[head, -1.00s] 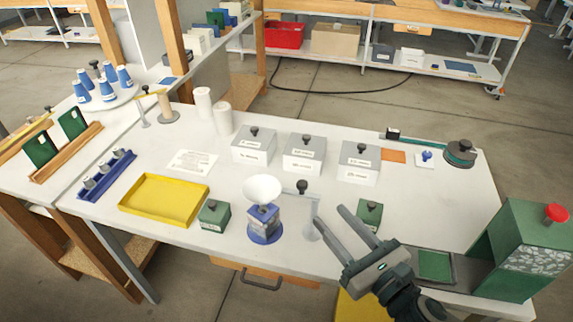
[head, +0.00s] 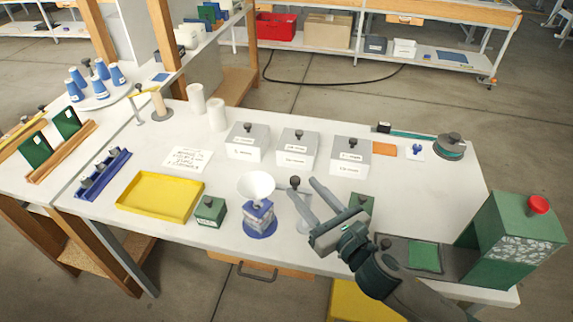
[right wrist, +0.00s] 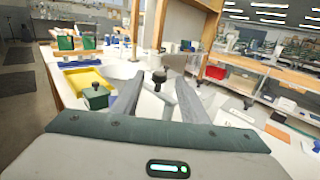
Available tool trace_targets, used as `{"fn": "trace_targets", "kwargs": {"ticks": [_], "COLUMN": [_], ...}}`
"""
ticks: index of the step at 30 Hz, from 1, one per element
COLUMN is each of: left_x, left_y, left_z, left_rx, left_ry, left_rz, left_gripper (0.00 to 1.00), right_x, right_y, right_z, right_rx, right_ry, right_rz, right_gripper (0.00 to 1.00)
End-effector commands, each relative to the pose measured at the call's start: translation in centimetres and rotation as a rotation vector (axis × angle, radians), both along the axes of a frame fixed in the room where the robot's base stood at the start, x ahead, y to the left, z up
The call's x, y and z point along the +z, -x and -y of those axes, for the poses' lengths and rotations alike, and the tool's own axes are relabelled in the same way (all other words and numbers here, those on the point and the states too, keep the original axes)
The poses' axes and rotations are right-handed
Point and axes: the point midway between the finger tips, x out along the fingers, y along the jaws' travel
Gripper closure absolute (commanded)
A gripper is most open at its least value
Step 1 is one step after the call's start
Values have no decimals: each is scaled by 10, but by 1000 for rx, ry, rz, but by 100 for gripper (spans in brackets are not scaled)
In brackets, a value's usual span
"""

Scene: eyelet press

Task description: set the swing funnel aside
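The swing funnel (head: 256,186) is a white cone above a blue and grey block on a round blue base (head: 260,230). Beside it, on its right, stands a grey post with a dark knob (head: 295,181). My right gripper (head: 303,188) is open, its two fingers pointing at this knob. In the right wrist view the dark knob (right wrist: 159,76) shows between the open fingers, with no grip on it visible. I cannot tell the exact gap between fingertips and knob. My left gripper is not in view.
A green knobbed box (head: 210,210) and a yellow tray (head: 160,197) stand left of the funnel. Several lidded white boxes (head: 298,150) stand behind it. A green machine with a red button (head: 515,235) stands at the right.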

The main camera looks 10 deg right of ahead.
Motion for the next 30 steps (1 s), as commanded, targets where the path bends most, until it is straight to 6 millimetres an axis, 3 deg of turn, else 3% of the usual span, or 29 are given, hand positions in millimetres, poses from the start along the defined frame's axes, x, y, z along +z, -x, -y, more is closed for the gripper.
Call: {"fn": "trace_targets", "kwargs": {"ticks": [9,15,29,30], "left_x": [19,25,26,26], "left_y": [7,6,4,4], "left_z": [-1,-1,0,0], "left_rx": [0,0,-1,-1], "left_ry": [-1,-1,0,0], "left_rz": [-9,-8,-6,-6], "left_gripper": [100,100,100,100], "right_x": [3,1,0,0], "right_y": [-52,-73,-82,-82], "right_z": [-24,-34,-38,-38], "right_rx": [-1,0,1,1], "right_ry": [-3,-2,-1,-1], "right_rz": [-1,-1,0,0], "right_gripper": [60,60,60,65]}}
